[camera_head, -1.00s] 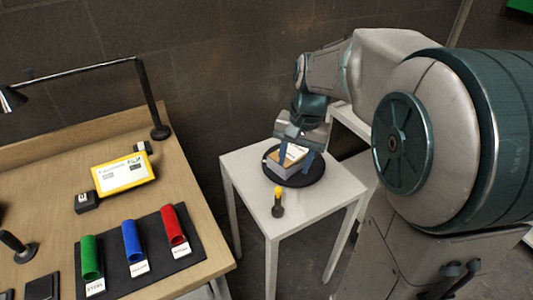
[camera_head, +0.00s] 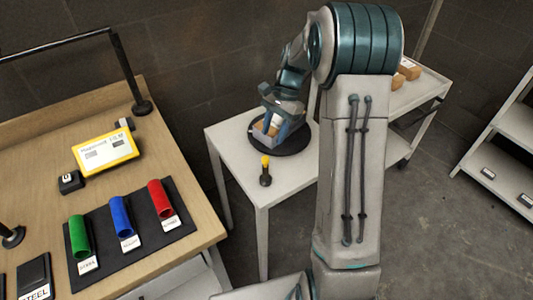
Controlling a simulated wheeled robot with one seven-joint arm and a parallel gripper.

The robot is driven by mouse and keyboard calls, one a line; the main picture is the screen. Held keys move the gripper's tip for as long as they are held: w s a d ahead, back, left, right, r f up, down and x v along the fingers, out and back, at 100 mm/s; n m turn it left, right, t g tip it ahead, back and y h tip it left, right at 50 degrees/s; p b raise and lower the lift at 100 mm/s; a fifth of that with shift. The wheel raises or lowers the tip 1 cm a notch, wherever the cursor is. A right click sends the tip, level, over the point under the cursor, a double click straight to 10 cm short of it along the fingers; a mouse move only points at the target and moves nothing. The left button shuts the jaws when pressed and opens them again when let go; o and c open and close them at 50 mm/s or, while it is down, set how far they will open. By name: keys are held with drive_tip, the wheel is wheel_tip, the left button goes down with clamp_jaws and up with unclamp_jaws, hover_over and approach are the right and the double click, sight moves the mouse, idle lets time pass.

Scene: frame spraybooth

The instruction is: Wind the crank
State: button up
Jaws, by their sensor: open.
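A small upright crank-like handle (camera_head: 265,170) with a yellow top and dark base stands near the front edge of the small white table (camera_head: 237,150). Behind it is a round black turntable (camera_head: 296,145) with a small tan-and-grey block (camera_head: 266,128) on it. My gripper (camera_head: 273,132) is over the turntable, pointing down, with its blue fingers apart around or just in front of the block. I cannot tell whether they touch it. My gripper is behind and above the yellow-topped handle, apart from it. The gripper partly hides the block.
A wooden bench (camera_head: 150,110) on the left bears green (camera_head: 79,236), blue (camera_head: 121,216) and red (camera_head: 159,199) tubes on a black mat and a yellow display (camera_head: 106,151).

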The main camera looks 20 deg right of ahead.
sight(265, 157)
drive_tip(key=x, duration=0.8)
drive_tip(key=shift+f, duration=0.2)
clamp_jaws()
